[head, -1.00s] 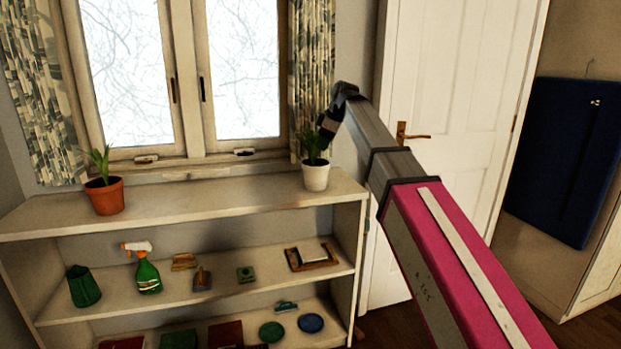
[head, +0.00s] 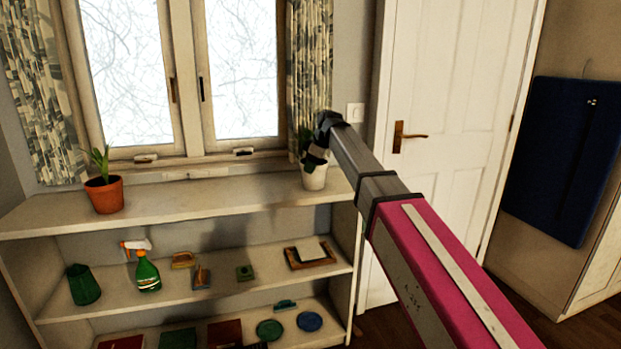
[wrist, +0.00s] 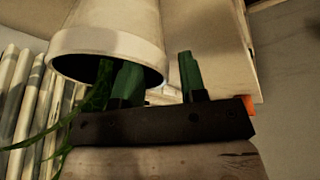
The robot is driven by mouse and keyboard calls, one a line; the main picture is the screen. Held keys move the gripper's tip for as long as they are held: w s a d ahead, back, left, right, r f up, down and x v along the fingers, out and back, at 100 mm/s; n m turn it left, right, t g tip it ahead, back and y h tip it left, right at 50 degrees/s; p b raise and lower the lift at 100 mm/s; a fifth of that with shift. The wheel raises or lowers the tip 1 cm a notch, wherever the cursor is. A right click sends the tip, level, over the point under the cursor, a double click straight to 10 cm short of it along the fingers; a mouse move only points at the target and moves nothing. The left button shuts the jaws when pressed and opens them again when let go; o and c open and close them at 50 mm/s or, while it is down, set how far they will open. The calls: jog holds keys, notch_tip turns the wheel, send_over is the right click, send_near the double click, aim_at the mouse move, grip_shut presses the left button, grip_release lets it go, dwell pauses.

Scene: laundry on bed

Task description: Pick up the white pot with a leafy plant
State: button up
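The white pot (head: 314,179) with a leafy plant stands upright on the right end of the shelf top, below the window. My gripper (head: 314,158) is lowered over it from above and hides most of the leaves and part of the rim. In the wrist view the white pot (wrist: 108,38) appears upside down, with green leaves at its dark opening. My gripper (wrist: 158,62) has its two green fingers apart there. One finger overlaps the pot's opening and the other is outside the rim, with a visible gap to it.
A terracotta pot with a plant (head: 104,194) stands at the left of the shelf unit (head: 200,203). Lower shelves hold a spray bottle (head: 147,272), a green container (head: 83,285) and other small items. The curtain (head: 312,70) hangs close behind the white pot.

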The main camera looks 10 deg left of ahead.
jog(key=shift+d, duration=0.15)
grip_shut()
dwell(1.2)
